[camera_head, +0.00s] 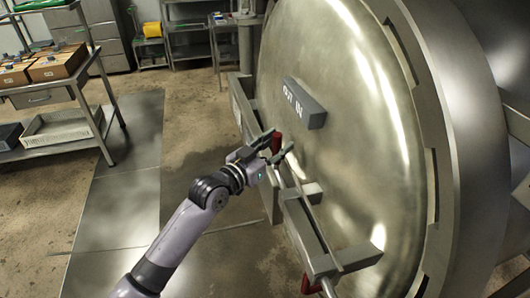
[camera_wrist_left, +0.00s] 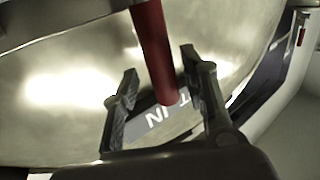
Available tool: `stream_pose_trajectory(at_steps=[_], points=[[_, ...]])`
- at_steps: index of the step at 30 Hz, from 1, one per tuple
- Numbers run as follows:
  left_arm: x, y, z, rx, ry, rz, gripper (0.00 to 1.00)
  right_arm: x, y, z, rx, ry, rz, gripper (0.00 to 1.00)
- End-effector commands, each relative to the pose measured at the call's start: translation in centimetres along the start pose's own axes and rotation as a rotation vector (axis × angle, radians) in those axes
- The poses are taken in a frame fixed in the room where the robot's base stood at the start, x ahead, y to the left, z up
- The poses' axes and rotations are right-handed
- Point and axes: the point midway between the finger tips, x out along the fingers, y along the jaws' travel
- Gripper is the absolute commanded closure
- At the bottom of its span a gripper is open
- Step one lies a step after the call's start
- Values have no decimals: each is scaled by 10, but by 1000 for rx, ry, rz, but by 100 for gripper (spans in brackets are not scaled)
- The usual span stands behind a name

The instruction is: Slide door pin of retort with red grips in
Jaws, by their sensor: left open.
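The retort's big round metal door (camera_head: 340,110) fills the right half of the head view. A dark plate lettered "OUT IN" (camera_head: 304,104) is fixed on it. The door pin's upper red grip (camera_head: 276,142) stands between the fingers of my left gripper (camera_head: 279,147), which is open. In the left wrist view the red grip (camera_wrist_left: 152,50) runs down between the two spread fingers (camera_wrist_left: 160,95), with a gap on each side. A lower red grip (camera_head: 311,286) shows near the bottom edge. The pin's rod (camera_head: 312,212) passes along grey brackets (camera_head: 305,235). My right gripper is not visible.
A steel cart (camera_head: 55,85) with cardboard boxes and a lower grey tray (camera_head: 62,124) stands at the left. Steel shelving (camera_head: 190,50) is at the back. The floor between cart and door is clear. The brackets jut out beside my left gripper.

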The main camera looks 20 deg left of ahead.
Motion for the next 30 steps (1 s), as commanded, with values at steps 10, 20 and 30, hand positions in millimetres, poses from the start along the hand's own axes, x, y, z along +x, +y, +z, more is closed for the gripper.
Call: stream_pose_trajectory(at_steps=[10, 20, 30], points=[[-70, 0, 2, 2, -6, 0, 60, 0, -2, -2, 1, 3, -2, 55], [-110, 1, 1, 0, -3, 1, 60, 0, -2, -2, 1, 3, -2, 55], [-112, 1, 1, -1, -2, 1, 60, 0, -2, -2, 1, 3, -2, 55]])
